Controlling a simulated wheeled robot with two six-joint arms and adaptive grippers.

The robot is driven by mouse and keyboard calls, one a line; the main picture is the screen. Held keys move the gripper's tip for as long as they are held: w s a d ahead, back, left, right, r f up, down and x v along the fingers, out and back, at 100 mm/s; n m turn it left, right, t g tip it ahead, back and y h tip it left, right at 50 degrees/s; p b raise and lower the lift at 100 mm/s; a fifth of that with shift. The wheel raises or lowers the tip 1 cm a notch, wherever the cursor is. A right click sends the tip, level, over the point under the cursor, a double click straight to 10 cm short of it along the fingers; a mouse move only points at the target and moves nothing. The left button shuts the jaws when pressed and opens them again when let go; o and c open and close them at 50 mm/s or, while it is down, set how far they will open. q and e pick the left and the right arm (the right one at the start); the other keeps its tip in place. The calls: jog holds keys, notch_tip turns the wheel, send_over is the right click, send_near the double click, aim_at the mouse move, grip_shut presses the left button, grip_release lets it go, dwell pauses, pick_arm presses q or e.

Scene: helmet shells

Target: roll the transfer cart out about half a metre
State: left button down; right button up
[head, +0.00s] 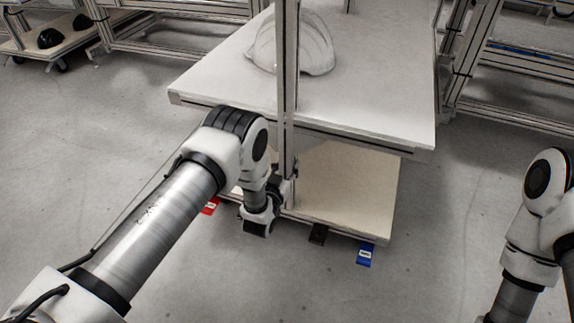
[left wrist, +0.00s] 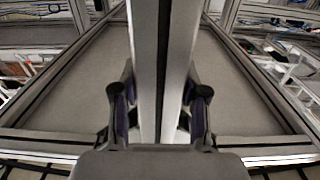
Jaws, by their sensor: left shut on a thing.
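The transfer cart (head: 215,85) stands in front of me, with a pale top board, a lower shelf (head: 350,195) and an upright aluminium post (head: 287,70) at its near side. My left gripper (head: 284,184) is shut on this post, below the top board's level. In the left wrist view the post (left wrist: 150,60) runs upright between the two fingers of my left gripper (left wrist: 160,105).
A white helmet shell (head: 292,45) sits on the top board. Red (head: 210,206), black (head: 318,235) and blue (head: 366,253) tabs stick out under the lower shelf's edge. Another cart with dark shells (head: 50,38) stands far left. Frames (head: 510,60) stand right. The near floor (head: 420,275) is clear.

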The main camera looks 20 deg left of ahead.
pick_arm(q)
jog(key=c, duration=0.6)
grip_release()
jog(key=shift+s, duration=0.1)
jog(key=s, duration=1.2)
jog(key=shift+a, duration=0.2)
jog(key=shift+w, duration=0.15)
